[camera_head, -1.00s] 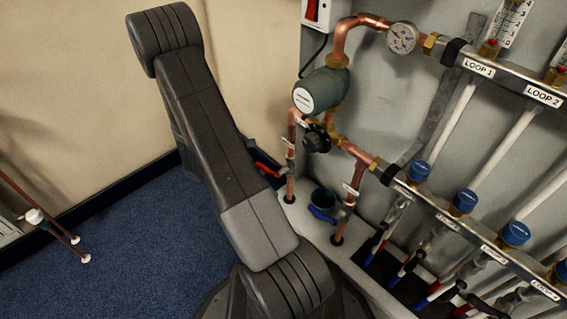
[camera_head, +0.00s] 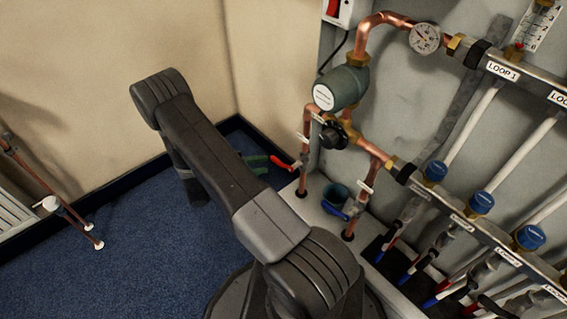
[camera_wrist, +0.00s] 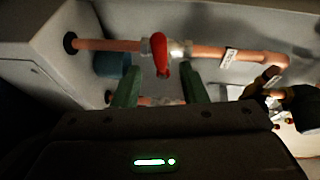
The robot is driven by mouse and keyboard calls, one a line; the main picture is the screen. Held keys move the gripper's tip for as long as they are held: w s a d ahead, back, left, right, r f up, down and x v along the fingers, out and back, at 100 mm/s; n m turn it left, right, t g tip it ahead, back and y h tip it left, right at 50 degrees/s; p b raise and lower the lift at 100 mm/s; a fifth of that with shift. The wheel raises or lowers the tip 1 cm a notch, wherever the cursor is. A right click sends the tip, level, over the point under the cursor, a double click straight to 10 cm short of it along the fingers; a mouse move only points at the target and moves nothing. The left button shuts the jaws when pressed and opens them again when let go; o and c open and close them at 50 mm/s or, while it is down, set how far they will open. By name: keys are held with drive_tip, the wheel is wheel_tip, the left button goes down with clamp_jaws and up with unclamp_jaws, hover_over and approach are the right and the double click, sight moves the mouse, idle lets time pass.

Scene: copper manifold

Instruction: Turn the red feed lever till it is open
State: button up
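The red feed lever (camera_head: 283,163) sticks out to the left from a valve on the left vertical copper pipe. In the wrist view the red lever (camera_wrist: 160,56) points from its valve towards my gripper, across the line of the pipe. My gripper (camera_head: 262,164) is just left of the lever's free end. In the wrist view its two green fingers (camera_wrist: 158,78) are spread apart, with the lever's end ahead of the gap between them. I see no clear contact. My arm hides part of the gripper's body in the head view.
A blue lever (camera_head: 333,209) sits on the neighbouring pipe, by a dark teal cup (camera_head: 337,193). A green pump (camera_head: 341,88) and a black knob (camera_head: 333,135) are above. The manifold (camera_head: 470,225) fills the right. Blue carpet (camera_head: 150,245) is clear on the left.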

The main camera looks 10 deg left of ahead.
sight(281, 164)
drive_tip(key=b+x, duration=0.1)
drive_tip(key=x, duration=0.7)
drive_tip(key=shift+d+b, duration=0.15)
drive_tip(key=shift+b, duration=0.25)
clamp_jaws()
